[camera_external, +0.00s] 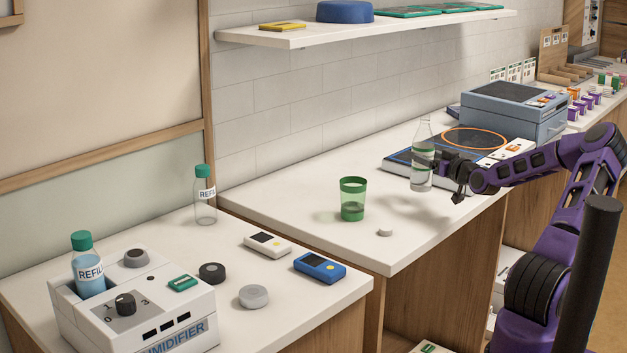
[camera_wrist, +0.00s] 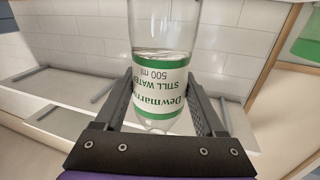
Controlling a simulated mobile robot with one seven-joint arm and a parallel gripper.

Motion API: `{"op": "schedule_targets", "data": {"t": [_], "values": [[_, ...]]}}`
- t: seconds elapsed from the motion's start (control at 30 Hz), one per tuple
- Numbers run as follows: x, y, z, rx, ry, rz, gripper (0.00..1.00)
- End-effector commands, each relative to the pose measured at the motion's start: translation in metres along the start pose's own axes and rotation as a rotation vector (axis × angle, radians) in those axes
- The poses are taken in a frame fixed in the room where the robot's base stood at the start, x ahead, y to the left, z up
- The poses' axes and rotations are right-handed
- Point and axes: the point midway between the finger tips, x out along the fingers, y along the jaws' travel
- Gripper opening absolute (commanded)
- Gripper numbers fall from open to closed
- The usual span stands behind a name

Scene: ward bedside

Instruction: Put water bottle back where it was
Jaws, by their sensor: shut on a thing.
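The water bottle (camera_external: 421,165) is clear, with a green and white label, and stands upright in my gripper (camera_external: 436,168). No cap shows on its top. It is over the counter, in front of the blue-topped flat device; I cannot tell whether its base touches anything. In the wrist view the bottle (camera_wrist: 165,45) sits between the two fingers of my gripper (camera_wrist: 166,105), its "STILL WATER 500 ml" label upside down, with clear water inside. A green see-through cup (camera_external: 352,200) stands on the counter to the left. A small white cap-like disc (camera_external: 385,231) lies near it.
The flat device (camera_external: 398,160) with an orange ring and a blue-grey box (camera_external: 510,112) stand behind. A humidifier (camera_external: 140,310), a refill bottle (camera_external: 204,205) and small meters occupy the left table. A shelf (camera_external: 370,30) hangs above.

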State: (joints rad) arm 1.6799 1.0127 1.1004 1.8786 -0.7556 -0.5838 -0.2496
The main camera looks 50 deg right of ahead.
Motion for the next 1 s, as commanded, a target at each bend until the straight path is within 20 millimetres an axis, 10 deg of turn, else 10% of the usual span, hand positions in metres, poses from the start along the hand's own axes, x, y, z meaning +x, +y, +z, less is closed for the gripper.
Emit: {"op": "schedule_targets", "data": {"t": [0.6,0.63,0.77,1.0], "values": [[0.000,0.002,0.037,-0.001,0.001,0.000,0.00],[0.000,0.002,0.036,-0.001,-0.001,0.000,0.75],[0.000,0.002,0.036,0.000,-0.001,0.000,0.99],[0.000,0.002,0.035,0.000,0.000,0.001,1.00]]}}
